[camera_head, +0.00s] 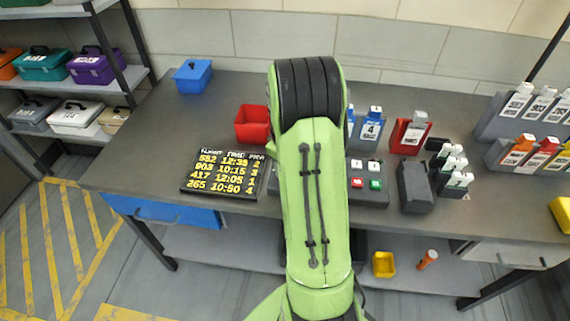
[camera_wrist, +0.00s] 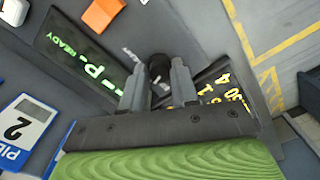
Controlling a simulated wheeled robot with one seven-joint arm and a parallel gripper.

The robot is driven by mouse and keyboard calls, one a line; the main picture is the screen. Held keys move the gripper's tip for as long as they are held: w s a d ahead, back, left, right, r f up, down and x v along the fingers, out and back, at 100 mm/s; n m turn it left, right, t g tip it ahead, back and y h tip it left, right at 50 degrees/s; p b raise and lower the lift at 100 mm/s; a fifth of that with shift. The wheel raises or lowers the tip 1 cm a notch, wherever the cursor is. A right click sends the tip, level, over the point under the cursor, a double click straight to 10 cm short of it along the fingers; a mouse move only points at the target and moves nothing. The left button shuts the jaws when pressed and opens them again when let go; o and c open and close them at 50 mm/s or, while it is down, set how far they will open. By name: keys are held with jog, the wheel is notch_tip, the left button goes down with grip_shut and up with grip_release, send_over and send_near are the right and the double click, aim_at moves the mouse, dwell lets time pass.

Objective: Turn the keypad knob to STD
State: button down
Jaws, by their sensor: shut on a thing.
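The keypad (camera_head: 366,184) lies on the bench, partly hidden behind my green arm. Its white, red and green buttons show to the right of the arm. In the wrist view, its dark display (camera_wrist: 80,52) shows green "READY" and other green characters. The dark round knob (camera_wrist: 157,64) sits between the fingertips of my gripper (camera_wrist: 158,84), which is shut on it. A small white label lies beside the knob, too blurred to read, so I cannot tell the knob's setting. The gripper and knob are hidden behind my arm in the head view.
A flight board (camera_head: 223,174) with yellow text lies left of the arm, close beside the gripper in the wrist view. A red bin (camera_head: 253,123) and blue bin (camera_head: 192,76) stand behind it.

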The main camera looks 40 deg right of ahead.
jog(key=n, duration=0.5)
jog(key=shift+n+p, duration=0.3)
jog(key=shift+n, duration=0.1)
dwell(0.4)
jog(key=c, duration=0.9)
grip_release()
jog(key=shift+o, duration=0.2)
notch_tip(320, 180, up, 16)
jog(key=p, duration=0.4)
jog(key=shift+f, duration=0.15)
